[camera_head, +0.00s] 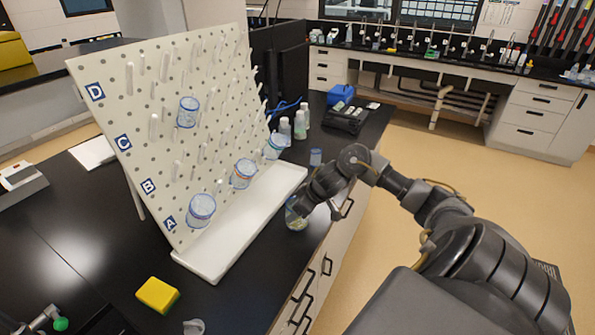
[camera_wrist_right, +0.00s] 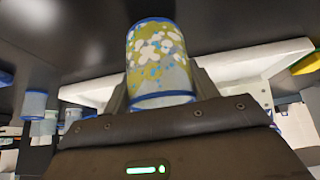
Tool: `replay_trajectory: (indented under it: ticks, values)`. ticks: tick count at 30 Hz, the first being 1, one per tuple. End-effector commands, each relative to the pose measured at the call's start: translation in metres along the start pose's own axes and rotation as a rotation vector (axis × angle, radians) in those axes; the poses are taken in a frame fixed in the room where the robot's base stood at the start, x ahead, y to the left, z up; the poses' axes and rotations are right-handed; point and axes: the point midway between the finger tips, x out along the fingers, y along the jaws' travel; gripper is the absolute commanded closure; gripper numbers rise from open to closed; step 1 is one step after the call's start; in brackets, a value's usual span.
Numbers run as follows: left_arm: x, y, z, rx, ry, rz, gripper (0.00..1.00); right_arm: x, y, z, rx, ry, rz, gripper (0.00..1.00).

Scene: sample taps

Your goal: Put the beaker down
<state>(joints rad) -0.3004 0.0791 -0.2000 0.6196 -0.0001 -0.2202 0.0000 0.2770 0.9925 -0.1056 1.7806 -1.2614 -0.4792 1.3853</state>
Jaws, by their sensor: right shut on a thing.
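The beaker (camera_head: 295,218) is a clear cup with blue rims, at the counter's front edge right of the drying rack's tray. In the right wrist view the beaker (camera_wrist_right: 160,62) shows yellow, white and blue patches on its wall. My right gripper (camera_head: 302,205) is shut on it, with the fingers on either side. The arm and gripper hide part of the beaker in the head view. I cannot tell whether its base touches the black counter (camera_head: 90,265). My left gripper is not in view.
A white pegboard (camera_head: 120,100) with lettered rows holds several blue-rimmed beakers above a white tray (camera_head: 215,258). A small blue-rimmed beaker (camera_head: 315,157) and bottles (camera_head: 300,125) stand farther back. A yellow sponge (camera_head: 157,294) lies at front left. Some black counter is clear beside the tray.

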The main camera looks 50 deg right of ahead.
Motion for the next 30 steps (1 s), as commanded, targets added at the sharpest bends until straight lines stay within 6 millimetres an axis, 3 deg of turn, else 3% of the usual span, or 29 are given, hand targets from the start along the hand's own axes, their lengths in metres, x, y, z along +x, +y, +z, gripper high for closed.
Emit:
replay_trajectory:
  ticks: [5,17,18,22,30]
  values:
    - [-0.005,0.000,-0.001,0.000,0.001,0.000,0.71,0.014,-0.001,0.009,0.002,0.000,-0.001,0.63]
    - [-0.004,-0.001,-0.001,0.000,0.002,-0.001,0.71,0.018,0.000,0.012,0.000,-0.001,-0.001,0.63]
    - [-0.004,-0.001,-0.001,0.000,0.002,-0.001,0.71,0.018,0.000,0.012,0.000,0.000,0.000,0.36]
    - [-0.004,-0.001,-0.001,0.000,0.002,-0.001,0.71,0.017,0.000,0.011,0.000,0.000,0.000,0.20]
    - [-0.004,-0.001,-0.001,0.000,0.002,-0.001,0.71,0.017,0.000,0.011,0.000,0.000,0.000,0.20]
